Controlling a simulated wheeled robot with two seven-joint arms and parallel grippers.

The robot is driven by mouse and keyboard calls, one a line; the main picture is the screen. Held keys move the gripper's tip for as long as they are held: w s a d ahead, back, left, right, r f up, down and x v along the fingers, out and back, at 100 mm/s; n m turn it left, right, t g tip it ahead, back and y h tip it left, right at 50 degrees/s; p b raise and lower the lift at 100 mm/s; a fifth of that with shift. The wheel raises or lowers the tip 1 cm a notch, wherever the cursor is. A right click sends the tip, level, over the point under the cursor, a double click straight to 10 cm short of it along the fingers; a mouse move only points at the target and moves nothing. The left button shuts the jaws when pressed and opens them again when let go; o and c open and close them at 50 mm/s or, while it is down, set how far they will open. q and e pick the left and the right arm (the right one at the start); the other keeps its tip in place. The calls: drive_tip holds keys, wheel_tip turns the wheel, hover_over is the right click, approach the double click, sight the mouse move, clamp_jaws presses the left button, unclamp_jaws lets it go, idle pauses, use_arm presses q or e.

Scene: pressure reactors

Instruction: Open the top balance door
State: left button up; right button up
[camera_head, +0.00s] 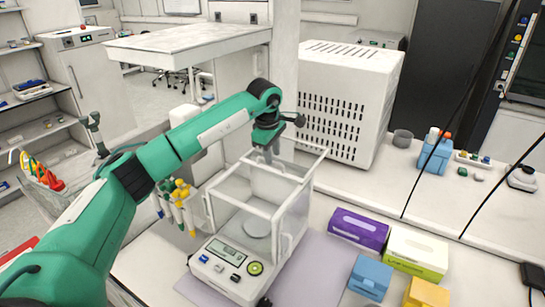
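The balance (234,262) stands on the bench, with a display and buttons on its front. Its clear draft shield (243,208) has white edges, and a round weighing pan (257,228) shows inside. My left gripper (269,157) points down at the rear of the shield's top. Its fingers are small in view, and I cannot tell whether they touch the top door or how far apart they are. A white-edged clear part (312,146) reaches out behind the shield's top. The exact position of the top door is unclear. My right gripper is not in view.
A large white vented box (347,100) stands behind the balance. Pipettes (180,204) hang to its left. Purple (358,229) and green-white (416,254) boxes, with blue (370,278) and yellow (426,293) ones, lie to its right. Cables cross the right side.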

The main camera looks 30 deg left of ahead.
use_arm(q)
wheel_tip(320, 180, up, 12)
drive_tip(key=s+b, duration=0.2)
drive_tip(key=b, duration=0.2)
drive_tip(key=shift+s, duration=0.25)
drive_tip(key=shift+a, duration=0.1)
